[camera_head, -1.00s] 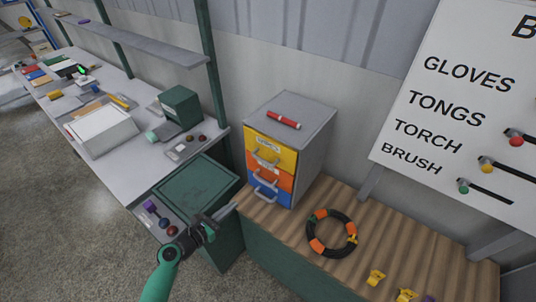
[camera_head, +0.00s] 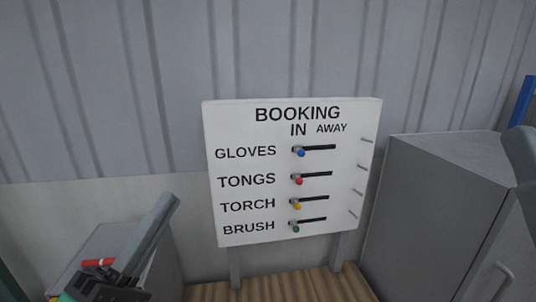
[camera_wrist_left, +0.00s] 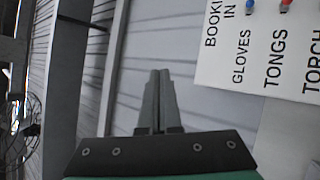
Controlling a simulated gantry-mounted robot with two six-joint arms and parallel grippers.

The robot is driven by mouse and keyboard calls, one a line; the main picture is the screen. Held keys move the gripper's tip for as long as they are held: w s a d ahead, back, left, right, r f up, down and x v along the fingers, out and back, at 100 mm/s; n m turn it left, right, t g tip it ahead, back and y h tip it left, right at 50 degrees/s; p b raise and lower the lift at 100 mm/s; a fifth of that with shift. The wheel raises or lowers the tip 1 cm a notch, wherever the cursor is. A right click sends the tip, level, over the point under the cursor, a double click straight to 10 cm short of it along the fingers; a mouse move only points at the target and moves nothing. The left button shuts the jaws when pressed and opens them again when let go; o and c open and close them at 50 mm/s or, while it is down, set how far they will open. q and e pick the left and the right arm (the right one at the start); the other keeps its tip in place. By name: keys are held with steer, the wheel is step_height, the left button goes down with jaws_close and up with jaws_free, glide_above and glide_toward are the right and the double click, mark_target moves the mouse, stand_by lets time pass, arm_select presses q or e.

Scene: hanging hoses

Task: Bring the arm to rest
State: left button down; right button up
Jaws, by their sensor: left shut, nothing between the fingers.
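My left gripper (camera_head: 167,204) rises from the lower left of the head view. It is shut, its fingers pressed together with nothing between them. It is in the air in front of the wall, left of the white booking board (camera_head: 338,238), and does not appear to touch it. In the left wrist view the closed fingers (camera_wrist_left: 159,76) point toward the wall, with part of the board (camera_wrist_left: 236,72) at upper right. My right gripper does not show.
The board has sliders for gloves, tongs, torch and brush, all at the left ends of their slots. A grey cabinet (camera_head: 440,190) stands at right. A red marker (camera_head: 98,262) lies on the drawer unit (camera_head: 97,244), partly behind my left arm. A ribbed wooden top (camera_head: 305,287) lies below.

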arm_select(q)
steer(key=s+a+r+m+t+y, duration=0.3)
steer(key=s+r+m+t+y, duration=0.3)
steer(key=s+r+m, duration=0.5)
step_height(320, 180, up, 16)
steer(key=w+m+g+y+p, duration=0.1)
steer(key=w+m+p, duration=0.15)
steer(key=p, duration=1.35)
step_height(320, 180, down, 60)
steer(key=s+b, duration=0.1)
steer(key=b, duration=5.9)
steer(key=shift+a, duration=0.2)
